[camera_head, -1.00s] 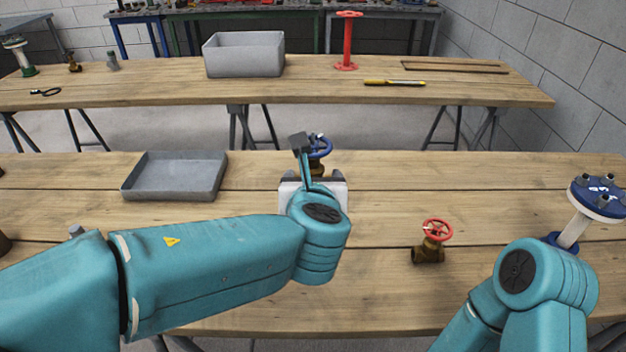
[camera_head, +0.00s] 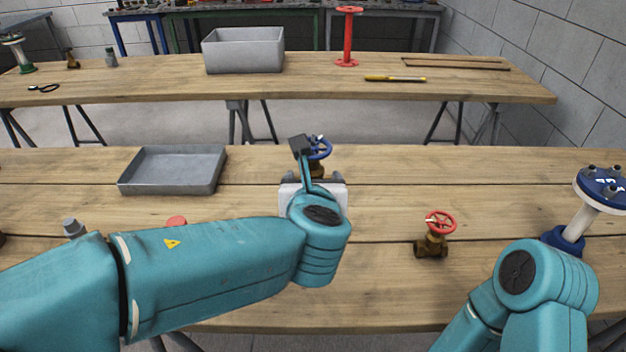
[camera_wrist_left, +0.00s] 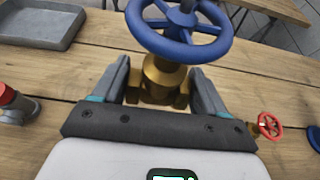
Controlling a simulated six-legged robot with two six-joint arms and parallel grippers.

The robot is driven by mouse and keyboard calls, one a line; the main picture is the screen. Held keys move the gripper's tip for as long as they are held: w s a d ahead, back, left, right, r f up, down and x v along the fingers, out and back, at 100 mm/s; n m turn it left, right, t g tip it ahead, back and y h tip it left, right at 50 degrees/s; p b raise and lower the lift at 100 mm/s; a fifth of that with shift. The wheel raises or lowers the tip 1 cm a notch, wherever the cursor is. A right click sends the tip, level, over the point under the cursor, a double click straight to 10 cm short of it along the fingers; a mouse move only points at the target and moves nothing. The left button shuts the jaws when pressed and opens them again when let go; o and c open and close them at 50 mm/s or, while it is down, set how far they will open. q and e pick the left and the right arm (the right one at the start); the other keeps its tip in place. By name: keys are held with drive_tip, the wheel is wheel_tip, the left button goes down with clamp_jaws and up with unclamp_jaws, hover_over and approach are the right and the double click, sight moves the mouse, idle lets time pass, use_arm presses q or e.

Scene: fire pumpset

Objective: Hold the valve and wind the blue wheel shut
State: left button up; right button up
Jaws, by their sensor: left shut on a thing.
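The brass valve with the blue wheel (camera_head: 320,148) stands on the near table, partly hidden behind my left wrist in the head view. In the left wrist view its blue wheel (camera_wrist_left: 180,35) is at the top, over the brass body (camera_wrist_left: 160,78). My left gripper (camera_wrist_left: 162,82) has one finger on each side of the brass body, below the wheel, and is shut on it. It also shows in the head view (camera_head: 315,178), pointing away from me. My right arm shows at the lower right of the head view, but its gripper is not in view.
A brass valve with a red wheel (camera_head: 438,230) stands to the right. A blue-flanged pipe piece (camera_head: 590,212) is at the far right. A grey tray (camera_head: 172,172) lies left of the blue-wheeled valve. A red-topped item (camera_head: 176,221) shows behind my left arm.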

use_arm(q)
drive_tip(key=shift+f+b, duration=7.95)
drive_tip(key=shift+f, duration=0.65)
drive_tip(key=shift+r, duration=0.1)
drive_tip(key=o, duration=1.5)
drive_tip(key=v, duration=0.7)
drive_tip(key=shift+s+r, duration=0.1)
drive_tip(key=shift+s, duration=0.1)
drive_tip(key=shift+s, duration=0.1)
